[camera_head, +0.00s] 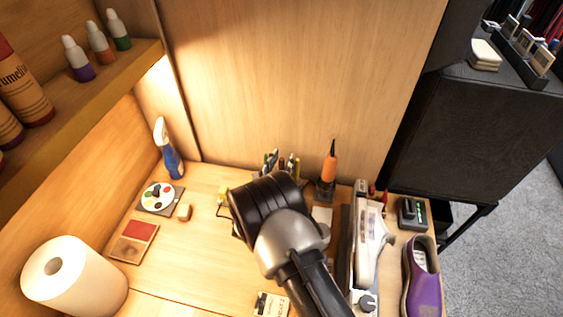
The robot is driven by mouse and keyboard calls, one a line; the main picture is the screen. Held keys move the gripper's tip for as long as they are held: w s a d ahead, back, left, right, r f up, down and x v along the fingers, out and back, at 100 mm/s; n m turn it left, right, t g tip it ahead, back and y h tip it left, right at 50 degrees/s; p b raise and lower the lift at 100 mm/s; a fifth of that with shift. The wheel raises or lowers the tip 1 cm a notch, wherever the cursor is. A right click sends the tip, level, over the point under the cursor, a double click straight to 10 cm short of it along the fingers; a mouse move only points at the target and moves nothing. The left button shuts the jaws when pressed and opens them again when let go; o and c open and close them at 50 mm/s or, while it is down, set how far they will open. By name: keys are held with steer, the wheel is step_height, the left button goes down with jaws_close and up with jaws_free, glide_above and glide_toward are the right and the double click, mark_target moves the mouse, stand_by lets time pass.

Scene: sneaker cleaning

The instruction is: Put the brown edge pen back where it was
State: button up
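Several pens (289,164) stand upright in a group at the back of the bench, partly hidden behind my arm (272,208). I cannot tell whether the brown edge pen is among them, as their colours are too small to read. My arm reaches in from the bottom over the middle of the bench, and its thick black and silver joints hide what lies below. My gripper does not show, so I cannot see whether it holds anything.
An orange tool (329,165) stands in a holder right of the pens. A purple shoe (424,285) is right. The left-centre bench is mostly clear.

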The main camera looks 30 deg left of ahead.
steer(key=shift+r, duration=0.1)
steer(key=shift+s+r+p, duration=0.1)
steer(key=shift+s+p, duration=0.1)
steer(key=shift+p, duration=0.1)
steer(key=s+d+p, duration=0.1)
steer(key=s+p, duration=0.1)
steer(key=s, duration=0.9)
steer(key=shift+s+d, duration=0.25)
steer(key=shift+d, duration=0.15)
